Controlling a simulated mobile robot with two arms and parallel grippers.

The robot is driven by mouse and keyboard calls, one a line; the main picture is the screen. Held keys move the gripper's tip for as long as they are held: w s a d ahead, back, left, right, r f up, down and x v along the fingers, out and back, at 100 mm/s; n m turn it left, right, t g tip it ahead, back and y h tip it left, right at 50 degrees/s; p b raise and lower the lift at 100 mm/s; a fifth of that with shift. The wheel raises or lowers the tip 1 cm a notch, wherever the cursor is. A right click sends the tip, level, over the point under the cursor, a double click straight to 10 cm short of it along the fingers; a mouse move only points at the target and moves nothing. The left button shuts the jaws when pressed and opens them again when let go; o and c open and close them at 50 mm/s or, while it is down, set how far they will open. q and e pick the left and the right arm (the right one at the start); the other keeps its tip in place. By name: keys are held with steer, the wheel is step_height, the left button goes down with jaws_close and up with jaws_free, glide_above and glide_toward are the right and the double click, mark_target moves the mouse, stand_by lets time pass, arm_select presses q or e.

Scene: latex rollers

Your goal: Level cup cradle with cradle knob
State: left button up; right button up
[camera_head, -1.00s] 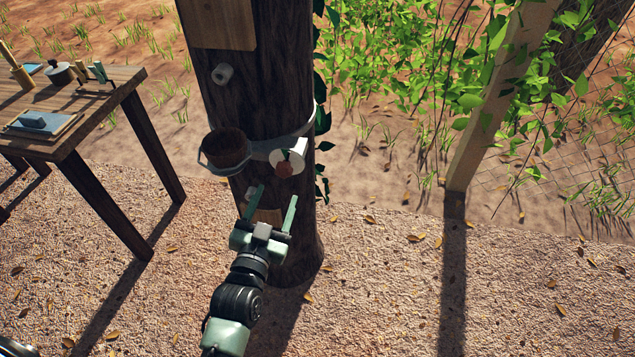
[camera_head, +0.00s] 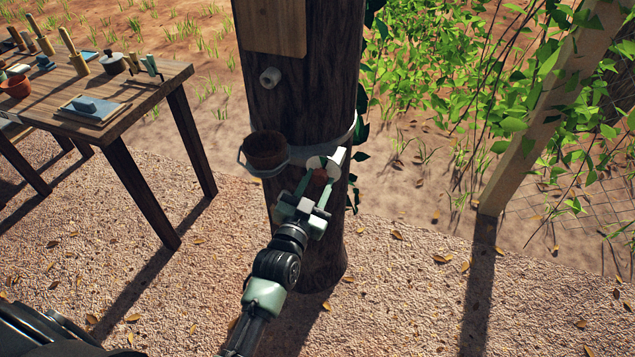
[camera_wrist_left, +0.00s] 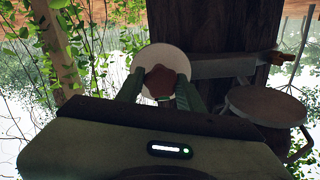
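The brown cup (camera_head: 266,150) sits in a pale ring cradle (camera_head: 262,171) on the left side of the trunk. My right gripper is not in view.
The dark trunk (camera_head: 305,95) carries a pale strap (camera_head: 340,138), a white peg (camera_head: 270,77) and a wooden board (camera_head: 270,25). A wooden table (camera_head: 150,90) with tools and pots stands left. A post (camera_head: 540,110) and vines are right.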

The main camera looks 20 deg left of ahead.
arm_select(q)
jaws_close()
steer(key=shift+r+n+p, duration=0.15)
steer(key=shift+n+p, duration=0.35)
steer(key=shift+p, duration=0.05)
steer(key=shift+n+p, duration=0.3)
steer(key=shift+n, duration=0.7)
steer(key=o, duration=0.9)
jaws_free()
